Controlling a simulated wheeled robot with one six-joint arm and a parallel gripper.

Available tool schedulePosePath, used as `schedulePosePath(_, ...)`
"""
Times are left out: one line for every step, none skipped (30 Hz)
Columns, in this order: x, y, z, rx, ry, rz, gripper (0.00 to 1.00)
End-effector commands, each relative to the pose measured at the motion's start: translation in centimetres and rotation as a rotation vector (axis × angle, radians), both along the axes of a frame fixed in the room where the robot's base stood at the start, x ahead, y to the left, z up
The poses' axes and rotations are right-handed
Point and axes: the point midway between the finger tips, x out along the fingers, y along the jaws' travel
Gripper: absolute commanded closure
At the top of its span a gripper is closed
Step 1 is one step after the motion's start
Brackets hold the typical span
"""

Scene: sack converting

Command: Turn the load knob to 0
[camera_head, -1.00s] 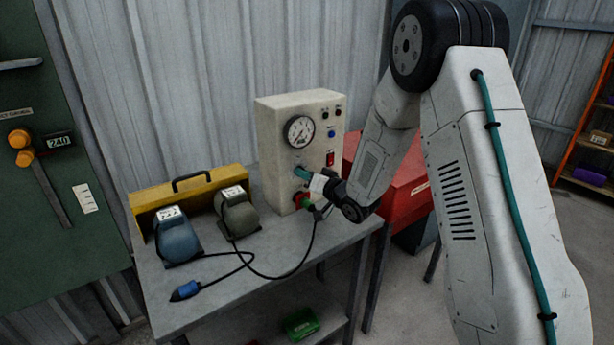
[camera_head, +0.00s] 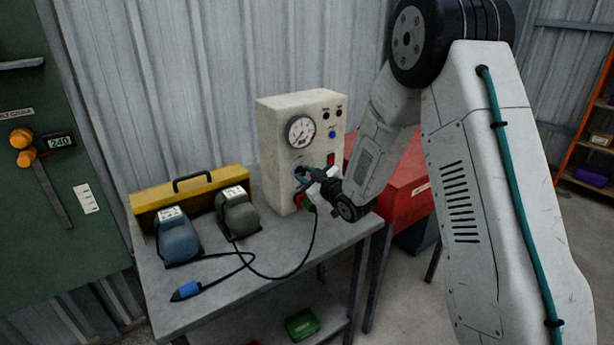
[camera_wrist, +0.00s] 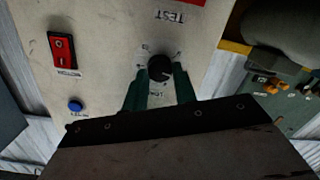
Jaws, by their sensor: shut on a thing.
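The load knob (camera_wrist: 159,67) is a round black knob on the cream test panel (camera_wrist: 110,50), seen upside down in the wrist view. Small scale marks surround it, too small to read; a pale pointer mark on it seems to face lower right. My gripper (camera_wrist: 161,72) has its green fingers on either side of the knob, shut on it. In the head view the same panel (camera_head: 272,130) stands on the bench, with my gripper (camera_head: 303,175) at its front face.
The panel carries a gauge (camera_head: 300,131), a red switch (camera_wrist: 62,50) and a blue button (camera_wrist: 75,105). A blue unit (camera_head: 177,240), a grey-green unit (camera_head: 239,216) and a yellow case (camera_head: 150,203) stand left on the bench (camera_head: 225,300). A black cable hangs just below my gripper.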

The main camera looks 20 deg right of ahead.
Motion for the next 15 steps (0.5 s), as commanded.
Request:
schedulePosePath(0.02,0.03,0.05,-0.040,-0.014,0.000,0.95)
schedulePosePath(0.01,0.04,0.05,-0.067,-0.022,0.000,0.95)
schedulePosePath(0.01,0.05,0.05,-0.103,-0.035,0.001,0.95)
schedulePosePath(0.01,0.06,0.04,-0.130,-0.043,0.000,0.95)
schedulePosePath(0.01,0.06,0.04,-0.157,-0.051,0.000,0.95)
schedulePosePath(0.01,0.06,0.04,-0.193,-0.063,-0.001,0.95)
schedulePosePath(0.00,0.07,0.04,-0.220,-0.073,0.000,0.95)
schedulePosePath(0.01,0.09,0.04,-0.247,-0.082,-0.001,0.95)
schedulePosePath(0.00,0.11,0.03,-0.284,-0.093,0.000,0.95)
schedulePosePath(0.00,0.12,0.02,-0.311,-0.102,-0.001,0.95)
schedulePosePath(-0.01,0.12,0.02,-0.338,-0.111,0.000,0.95)
schedulePosePath(0.00,0.14,0.02,-0.373,-0.123,-0.001,0.95)
schedulePosePath(-0.01,0.15,0.02,-0.401,-0.132,0.000,0.95)
schedulePosePath(-0.01,0.18,0.01,-0.428,-0.140,0.000,0.95)
schedulePosePath(-0.01,0.20,0.01,-0.463,-0.152,0.000,0.95)
